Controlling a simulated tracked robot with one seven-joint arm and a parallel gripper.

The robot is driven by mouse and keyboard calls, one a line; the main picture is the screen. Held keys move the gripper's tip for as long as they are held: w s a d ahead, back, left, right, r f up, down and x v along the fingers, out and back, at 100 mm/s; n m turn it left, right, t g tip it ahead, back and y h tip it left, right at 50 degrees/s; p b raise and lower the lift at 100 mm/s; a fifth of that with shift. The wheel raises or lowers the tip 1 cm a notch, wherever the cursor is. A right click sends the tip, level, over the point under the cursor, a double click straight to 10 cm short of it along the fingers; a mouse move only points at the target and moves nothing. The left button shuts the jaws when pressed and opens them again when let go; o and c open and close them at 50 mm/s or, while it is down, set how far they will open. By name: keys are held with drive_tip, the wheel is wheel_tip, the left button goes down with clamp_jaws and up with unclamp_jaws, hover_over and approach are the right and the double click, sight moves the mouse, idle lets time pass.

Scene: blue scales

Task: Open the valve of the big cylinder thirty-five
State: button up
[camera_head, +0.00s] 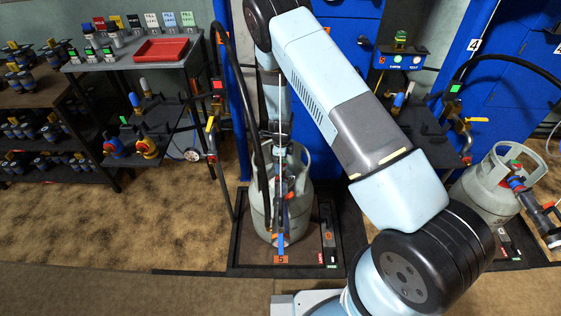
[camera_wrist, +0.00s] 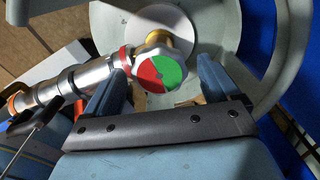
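A large grey-green gas cylinder (camera_head: 263,215) stands upright on a dark scale platform at the centre of the head view, partly behind my arm. Its number cannot be read. In the wrist view, a valve handwheel with a red and green face (camera_wrist: 158,71) sits on the cylinder top, inside the collar (camera_wrist: 232,30). My gripper (camera_wrist: 162,76) is open, with one blue finger on each side of the handwheel. A gap shows at the right finger; contact at the left finger cannot be told. A silver coupling (camera_wrist: 88,77) joins the valve from the left.
A second grey cylinder (camera_head: 485,195) stands on another scale at the right. A black hose (camera_head: 239,95) hangs close to the central cylinder. A side table with a red tray (camera_head: 161,50) and shelves of fittings stand at the left. Blue cabinets close off the back. Carpet at the lower left is clear.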

drive_tip(key=c, duration=0.9)
drive_tip(key=shift+a, duration=0.15)
drive_tip(key=shift+c, duration=0.3)
